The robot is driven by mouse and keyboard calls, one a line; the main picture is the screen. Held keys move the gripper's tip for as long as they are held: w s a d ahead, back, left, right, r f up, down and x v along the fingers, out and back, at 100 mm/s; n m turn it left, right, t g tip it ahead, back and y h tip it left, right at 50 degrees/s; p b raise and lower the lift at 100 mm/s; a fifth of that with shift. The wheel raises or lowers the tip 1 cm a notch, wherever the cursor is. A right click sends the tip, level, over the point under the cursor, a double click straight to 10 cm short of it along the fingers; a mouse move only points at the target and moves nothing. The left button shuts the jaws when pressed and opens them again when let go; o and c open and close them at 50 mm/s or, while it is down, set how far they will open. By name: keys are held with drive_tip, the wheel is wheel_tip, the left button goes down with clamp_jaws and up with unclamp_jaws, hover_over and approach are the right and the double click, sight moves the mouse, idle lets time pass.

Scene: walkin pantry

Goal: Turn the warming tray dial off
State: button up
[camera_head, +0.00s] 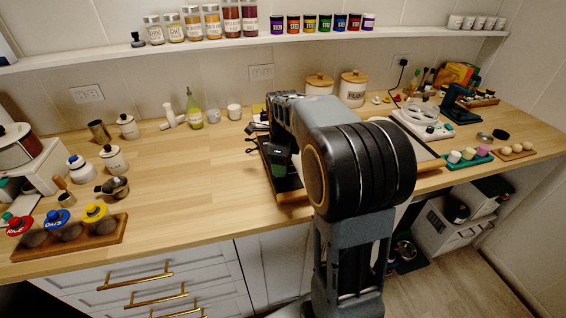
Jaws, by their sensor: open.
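A white appliance (422,122) with a round top and small knob-like details on its front stands on the counter right of my arm. It looks like the warming tray, but I cannot make out which detail is the dial or how it is set. A black cord runs near it from the wall outlet (403,61). My gripper (254,138) is left of the appliance, over the middle of the counter, with its dark fingers apart and nothing visible between them. My arm hides part of the counter between them.
A dark-edged board (289,196) lies beneath my arm. Two lidded canisters (353,88) stand behind it. The wooden counter (190,165) is clear at centre left.

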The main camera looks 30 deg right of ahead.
drive_tip(key=shift+f, duration=0.1)
drive_tip(key=shift+c, duration=0.4)
drive_tip(key=c, duration=0.9)
drive_tip(key=shift+o, duration=0.2)
